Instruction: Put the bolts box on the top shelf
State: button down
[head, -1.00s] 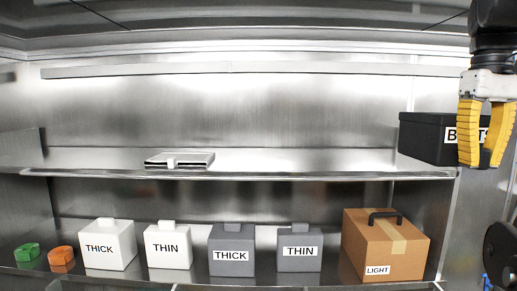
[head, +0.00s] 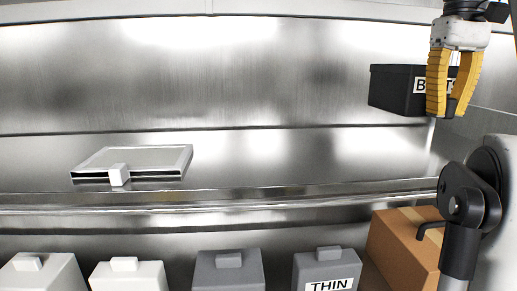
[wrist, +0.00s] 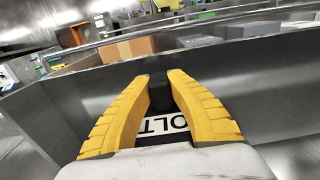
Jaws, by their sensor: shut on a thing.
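The bolts box (head: 394,90) is black with a white label, partly hidden behind my gripper's fingers. My gripper (head: 437,112), with yellow fingers, is shut on the bolts box at the upper right of the head view. In the wrist view, the label (wrist: 172,128) shows between the fingers of my gripper (wrist: 160,80). The top shelf (head: 300,165) is a metal surface across the middle of the head view. The box appears above the shelf's level at its right end; I cannot tell whether it is over the shelf.
A flat grey tray-like object (head: 140,160) lies on the left of the top shelf. The shelf's middle and right are clear. Below stand white boxes (head: 45,275), grey boxes (head: 228,272) and a brown box (head: 395,245). My arm crosses the lower right.

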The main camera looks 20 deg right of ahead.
jog(key=shift+s, duration=0.15)
jog(key=shift+a+f+b, duration=0.25)
jog(key=shift+a+b, duration=0.05)
jog(key=shift+a, duration=0.05)
jog(key=b, duration=0.2)
send_over(375, 171)
notch_tip(375, 171, down, 6)
jog(key=shift+f, duration=0.1)
jog(key=shift+a+f, duration=0.1)
jog(key=shift+f, duration=2)
jog(key=c, duration=1.4)
grip_release()
jog(key=shift+r, duration=0.1)
notch_tip(375, 171, up, 12)
jog(key=p, duration=0.3)
